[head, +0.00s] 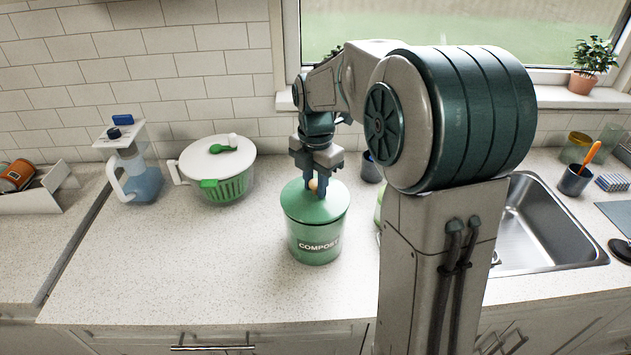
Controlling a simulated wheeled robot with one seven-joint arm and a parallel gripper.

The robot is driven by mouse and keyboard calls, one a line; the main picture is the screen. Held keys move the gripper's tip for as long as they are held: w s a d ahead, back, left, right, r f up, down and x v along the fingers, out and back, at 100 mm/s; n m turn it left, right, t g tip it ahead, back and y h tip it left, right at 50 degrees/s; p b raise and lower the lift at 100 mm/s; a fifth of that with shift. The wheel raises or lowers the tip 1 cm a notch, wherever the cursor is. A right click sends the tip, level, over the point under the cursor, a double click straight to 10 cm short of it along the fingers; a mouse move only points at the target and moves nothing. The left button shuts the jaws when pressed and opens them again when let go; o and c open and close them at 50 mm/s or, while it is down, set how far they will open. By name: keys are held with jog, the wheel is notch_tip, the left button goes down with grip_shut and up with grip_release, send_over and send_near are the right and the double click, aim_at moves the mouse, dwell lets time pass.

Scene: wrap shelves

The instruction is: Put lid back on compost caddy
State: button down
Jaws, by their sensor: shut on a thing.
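The green compost caddy (316,243), marked "COMPOST", stands upright on the speckled counter near the middle. Its green lid (303,207) is over the caddy's top and looks about level. I cannot tell from this view whether the lid is fully seated on the rim. My gripper (315,187) points down from above and is shut on the lid's light wooden knob (313,184). The far side of the rim is hidden.
A salad spinner (217,165) and a water filter jug (138,175) stand to the left. A dark cup (371,167) is behind right, and a green item (379,208) is partly hidden by my arm. The sink (540,225) is right. Counter in front is clear.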

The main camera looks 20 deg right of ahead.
dwell(0.4)
jog(key=c, duration=0.6)
grip_release()
jog(key=shift+r+p, duration=2.85)
jog(key=shift+r, duration=0.65)
grip_shut()
jog(key=shift+f, duration=0.25)
